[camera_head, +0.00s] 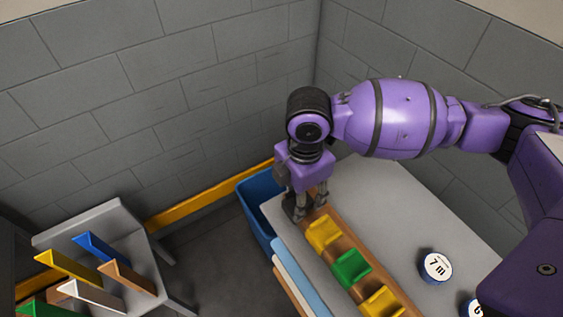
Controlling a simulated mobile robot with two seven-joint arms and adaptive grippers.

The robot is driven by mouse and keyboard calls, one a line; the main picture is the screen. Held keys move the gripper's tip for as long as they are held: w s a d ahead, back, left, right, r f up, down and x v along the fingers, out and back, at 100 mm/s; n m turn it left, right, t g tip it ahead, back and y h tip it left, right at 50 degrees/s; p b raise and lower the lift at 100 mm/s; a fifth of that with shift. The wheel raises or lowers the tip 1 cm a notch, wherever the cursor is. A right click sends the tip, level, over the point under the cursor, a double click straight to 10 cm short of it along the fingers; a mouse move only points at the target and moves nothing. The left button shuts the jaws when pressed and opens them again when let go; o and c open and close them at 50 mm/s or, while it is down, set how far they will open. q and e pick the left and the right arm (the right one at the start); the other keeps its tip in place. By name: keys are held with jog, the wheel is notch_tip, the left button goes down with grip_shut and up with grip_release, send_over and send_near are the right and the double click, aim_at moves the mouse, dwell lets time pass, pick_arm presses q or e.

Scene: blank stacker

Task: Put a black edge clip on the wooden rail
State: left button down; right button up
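The wooden rail (338,247) runs along the light table from the far left end toward the front. A yellow clip (323,233), a green clip (351,268) and another yellow clip (382,301) sit on it in a row. My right gripper (300,208) points down at the rail's far end, just beyond the first yellow clip. Something dark shows at its fingertips, but I cannot tell a black edge clip from the fingers themselves. Whether the fingers are closed is too small to tell. No black clip is clearly seen elsewhere. My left gripper is out of view.
A blue bin (257,222) stands at the table's far left edge. Two round discs, one marked 7 m (436,266), lie right of the rail. A grey stand (133,233) at left holds several coloured angled pieces. The table (385,215) is bare between rail and discs.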

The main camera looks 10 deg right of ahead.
jog(key=shift+f, duration=0.2)
jog(key=o, duration=1.1)
jog(key=shift+r, duration=0.1)
